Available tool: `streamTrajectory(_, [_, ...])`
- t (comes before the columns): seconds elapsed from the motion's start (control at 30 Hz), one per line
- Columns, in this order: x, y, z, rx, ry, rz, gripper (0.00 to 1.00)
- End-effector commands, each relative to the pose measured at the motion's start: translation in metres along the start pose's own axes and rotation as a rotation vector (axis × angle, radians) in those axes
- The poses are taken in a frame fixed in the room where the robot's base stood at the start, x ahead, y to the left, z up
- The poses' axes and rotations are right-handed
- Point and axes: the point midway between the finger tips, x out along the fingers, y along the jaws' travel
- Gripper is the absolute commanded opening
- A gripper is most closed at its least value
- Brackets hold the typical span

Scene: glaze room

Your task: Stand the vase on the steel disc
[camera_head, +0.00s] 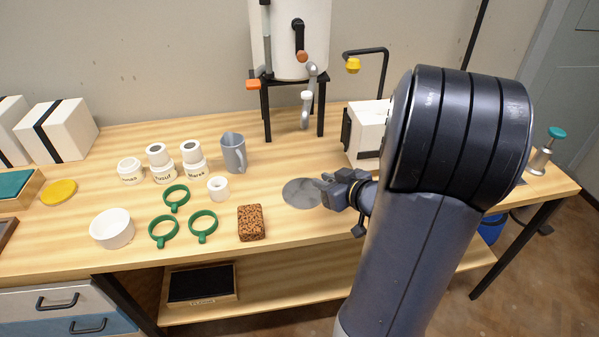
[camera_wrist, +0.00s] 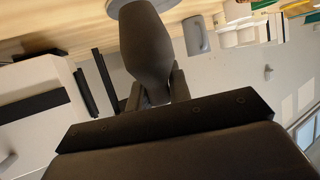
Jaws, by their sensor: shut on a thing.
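The dark grey vase (camera_wrist: 147,45) is between the two fingers of my gripper (camera_wrist: 153,92) in the wrist view, which looks upside down. Its rounded body narrows toward the top of the picture, where it overlaps a grey round surface, apparently the steel disc (camera_wrist: 168,4). I cannot tell whether they touch. In the head view the steel disc (camera_head: 298,194) lies flat on the table, its middle and left clear. My gripper (camera_head: 328,187) is at the disc's right edge, low over the table. The vase cannot be picked out clearly there.
Green rings (camera_head: 203,226), a white bowl (camera_head: 112,229) and labelled jars (camera_head: 192,163) are farther left. A white machine on a black stand (camera_head: 266,108) is behind.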

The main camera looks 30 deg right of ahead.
Motion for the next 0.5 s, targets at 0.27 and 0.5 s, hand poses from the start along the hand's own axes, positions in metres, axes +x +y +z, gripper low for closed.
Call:
streamTrajectory(0.27, [0.059,-0.001,-0.024,-0.001,0.0,-0.005,0.02])
streamTrajectory(0.5, [0.08,0.0,-0.033,0.0,0.0,-0.001,0.02])
